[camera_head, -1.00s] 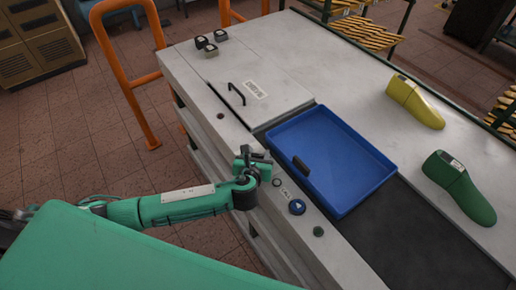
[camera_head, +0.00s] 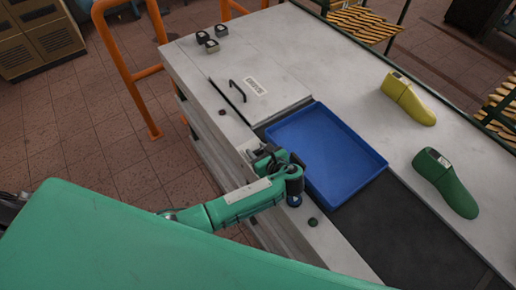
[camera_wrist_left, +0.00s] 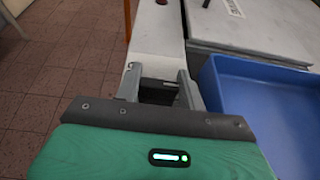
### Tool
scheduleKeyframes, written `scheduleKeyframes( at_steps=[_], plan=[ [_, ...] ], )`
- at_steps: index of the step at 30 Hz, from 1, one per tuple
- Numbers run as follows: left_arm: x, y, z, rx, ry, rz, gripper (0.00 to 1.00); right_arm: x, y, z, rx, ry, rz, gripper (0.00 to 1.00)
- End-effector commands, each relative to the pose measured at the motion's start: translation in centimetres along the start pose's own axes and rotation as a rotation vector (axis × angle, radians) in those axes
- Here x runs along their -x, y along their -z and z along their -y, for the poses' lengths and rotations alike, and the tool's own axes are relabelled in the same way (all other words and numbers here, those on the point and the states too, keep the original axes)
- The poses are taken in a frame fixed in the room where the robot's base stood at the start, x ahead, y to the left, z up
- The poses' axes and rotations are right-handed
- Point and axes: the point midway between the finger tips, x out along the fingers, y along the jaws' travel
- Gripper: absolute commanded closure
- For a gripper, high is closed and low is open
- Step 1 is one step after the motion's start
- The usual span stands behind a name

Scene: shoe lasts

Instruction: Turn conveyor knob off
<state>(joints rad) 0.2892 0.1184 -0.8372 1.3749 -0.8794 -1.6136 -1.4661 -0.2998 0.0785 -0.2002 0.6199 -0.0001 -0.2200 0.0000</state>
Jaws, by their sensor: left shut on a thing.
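My left gripper (camera_head: 256,155) is over the pale control strip along the conveyor's near side, beside the blue tray. In the left wrist view its fingers (camera_wrist_left: 158,78) are a little apart on either side of a dark thing (camera_wrist_left: 158,92). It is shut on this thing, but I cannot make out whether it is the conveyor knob. A round blue control (camera_head: 294,200) on the strip is partly hidden by my wrist. A small dark green button (camera_head: 313,222) sits nearer on the same strip. My right gripper is not in view.
The blue tray (camera_head: 345,185) lies on the dark belt (camera_head: 400,225), close right of my gripper. A yellow shoe last (camera_head: 408,99) and a green one (camera_head: 446,182) lie on the right tabletop. Orange rails (camera_head: 147,105) stand at the left.

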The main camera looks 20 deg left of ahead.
Motion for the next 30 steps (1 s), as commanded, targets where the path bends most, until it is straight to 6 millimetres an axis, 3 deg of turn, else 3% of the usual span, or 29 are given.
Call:
scheduleKeyframes(
  at_steps=[19, 20, 23, 30],
  plan=[
    [-0.09, -0.1, 0.0, 0.022, -0.05, 0.002, 0.83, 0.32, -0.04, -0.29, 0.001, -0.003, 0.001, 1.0],
    [-0.09, -0.1, 0.0, 0.022, -0.05, 0.002, 0.58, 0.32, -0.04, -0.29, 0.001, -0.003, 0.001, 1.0],
    [-0.09, -0.09, 0.0, 0.022, -0.049, 0.001, 0.38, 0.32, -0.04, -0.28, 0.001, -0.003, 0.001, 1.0],
    [-0.05, -0.05, 0.01, 0.021, -0.048, 0.001, 0.38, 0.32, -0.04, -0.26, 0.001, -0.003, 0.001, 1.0]
  ],
)
